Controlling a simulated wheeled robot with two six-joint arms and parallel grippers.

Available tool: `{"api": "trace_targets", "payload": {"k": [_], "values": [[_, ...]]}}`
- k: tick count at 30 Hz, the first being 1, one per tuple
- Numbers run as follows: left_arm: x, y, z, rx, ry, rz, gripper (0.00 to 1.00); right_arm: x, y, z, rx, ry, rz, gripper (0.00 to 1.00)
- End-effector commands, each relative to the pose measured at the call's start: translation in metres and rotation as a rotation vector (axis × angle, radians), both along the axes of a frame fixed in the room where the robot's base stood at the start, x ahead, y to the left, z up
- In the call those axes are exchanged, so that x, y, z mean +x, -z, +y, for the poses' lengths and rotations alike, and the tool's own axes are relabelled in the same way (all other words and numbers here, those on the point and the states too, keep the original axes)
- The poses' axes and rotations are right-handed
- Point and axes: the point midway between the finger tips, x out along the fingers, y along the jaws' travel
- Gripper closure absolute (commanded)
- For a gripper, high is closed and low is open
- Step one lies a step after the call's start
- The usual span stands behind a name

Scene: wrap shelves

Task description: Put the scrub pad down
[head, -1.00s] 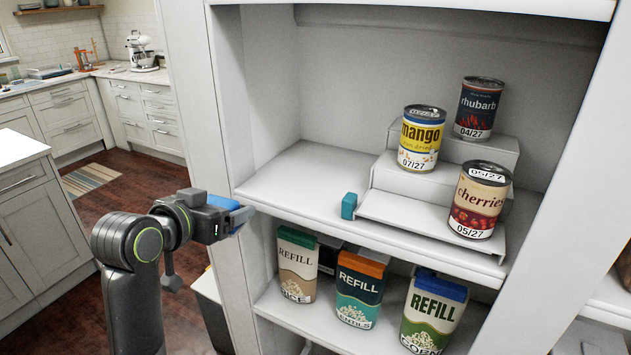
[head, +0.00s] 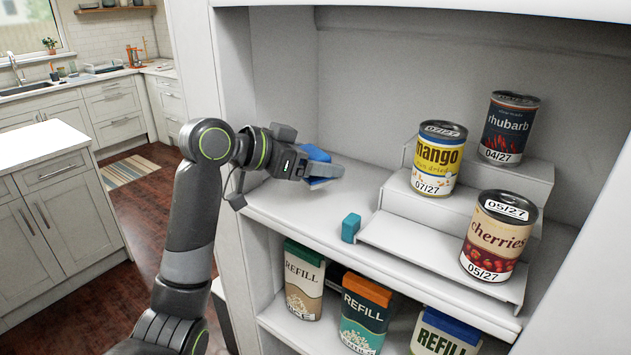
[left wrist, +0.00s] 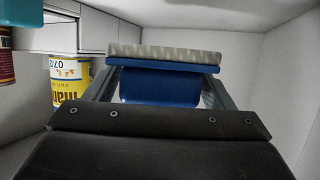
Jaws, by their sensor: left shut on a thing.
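The scrub pad (head: 318,155) shows as a blue piece in the head view. In the left wrist view the scrub pad (left wrist: 163,72) has a blue body and a pale patterned layer. My left gripper (head: 324,170) is shut on it and holds it inside the shelf bay, above the left part of the white shelf board (head: 290,200). I cannot tell the exact gap below it. The gripper partly hides the pad in the head view. My right gripper is not in view.
A white stepped riser (head: 430,255) stands to the right, bearing the mango can (head: 437,160), rhubarb can (head: 508,128) and cherries can (head: 497,237). A small teal block (head: 350,227) sits at its left end. Refill cartons (head: 364,312) stand on the shelf below. The board's left part is clear.

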Motion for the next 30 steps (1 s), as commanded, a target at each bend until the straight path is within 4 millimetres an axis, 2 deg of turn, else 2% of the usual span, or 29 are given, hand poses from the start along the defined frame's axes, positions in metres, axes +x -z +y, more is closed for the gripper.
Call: {"api": "trace_targets", "payload": {"k": [5,12,25,26,30], "values": [[0.0,0.014,0.0,-0.001,-0.001,0.0,0.47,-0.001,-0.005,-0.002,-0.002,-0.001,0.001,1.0],[0.0,0.045,0.0,-0.001,-0.001,-0.001,0.47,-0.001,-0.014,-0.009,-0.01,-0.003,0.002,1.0],[0.0,0.054,0.0,0.0,-0.001,-0.002,0.47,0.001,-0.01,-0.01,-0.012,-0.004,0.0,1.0],[0.0,0.053,0.0,0.0,-0.001,-0.002,0.2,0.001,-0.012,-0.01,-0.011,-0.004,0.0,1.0],[0.0,0.053,0.0,0.0,-0.001,-0.002,0.02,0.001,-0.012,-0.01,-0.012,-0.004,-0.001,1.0]]}}
